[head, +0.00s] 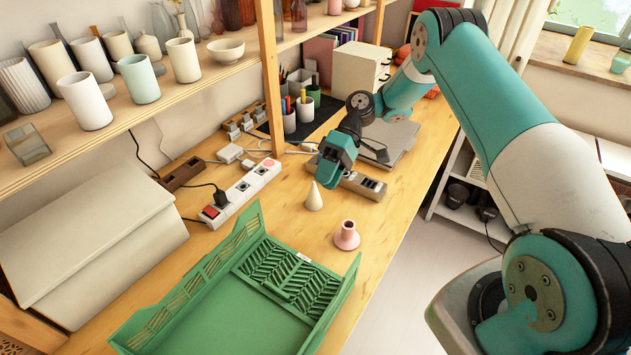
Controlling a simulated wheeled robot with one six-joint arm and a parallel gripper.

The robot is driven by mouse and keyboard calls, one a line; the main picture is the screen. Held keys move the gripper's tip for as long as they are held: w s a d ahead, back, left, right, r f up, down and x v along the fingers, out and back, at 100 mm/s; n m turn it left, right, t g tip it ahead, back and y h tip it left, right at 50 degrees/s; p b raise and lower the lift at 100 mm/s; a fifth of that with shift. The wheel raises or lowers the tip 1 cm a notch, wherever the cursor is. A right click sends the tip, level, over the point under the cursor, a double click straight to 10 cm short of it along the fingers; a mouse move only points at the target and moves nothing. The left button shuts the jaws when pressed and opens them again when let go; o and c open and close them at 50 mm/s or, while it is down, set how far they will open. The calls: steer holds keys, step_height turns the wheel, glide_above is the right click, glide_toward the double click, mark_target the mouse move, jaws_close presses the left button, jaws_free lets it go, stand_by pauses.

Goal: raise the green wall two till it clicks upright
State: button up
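A green folding crate (215,318) sits at the front of the wooden bench, its near end cut off by the picture's edge. Its long left wall (190,292) stands up. A slatted green wall panel (288,278) at the far end lies folded down, about flat on the crate floor. A low right side (338,305) runs along the bench's front edge. No label shows which wall is wall two. My gripper (329,178) points down above the bench, beyond and apart from the crate. Its fingers are small and dark, so its opening cannot be made out.
A shelf of cups (85,100) overhangs the back left.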

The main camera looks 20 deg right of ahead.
steer(key=shift+w+d+r, duration=0.3)
steer(key=shift+d+r, duration=0.05)
steer(key=shift+d, duration=0.25)
steer(key=s+a+r+t+h, duration=0.1)
steer(key=s+a+r, duration=0.15)
steer(key=r, duration=0.25)
steer(key=s+a+r+t+h+b, duration=0.1)
steer(key=s+a+r, duration=0.1)
steer(key=a+r, duration=0.3)
steer(key=s+a+r+h, duration=0.1)
steer(key=s+a+r, duration=0.2)
steer(key=r, duration=0.3)
steer(key=s+r+t+h, duration=0.1)
steer(key=s+r+t, duration=0.1)
steer(key=s, duration=0.7)
steer(key=s+r+t+h+b, duration=0.1)
steer(key=s+r+t, duration=0.1)
steer(key=s, duration=0.6)
steer(key=shift+s, duration=0.35)
steer(key=shift+a+r, duration=0.15)
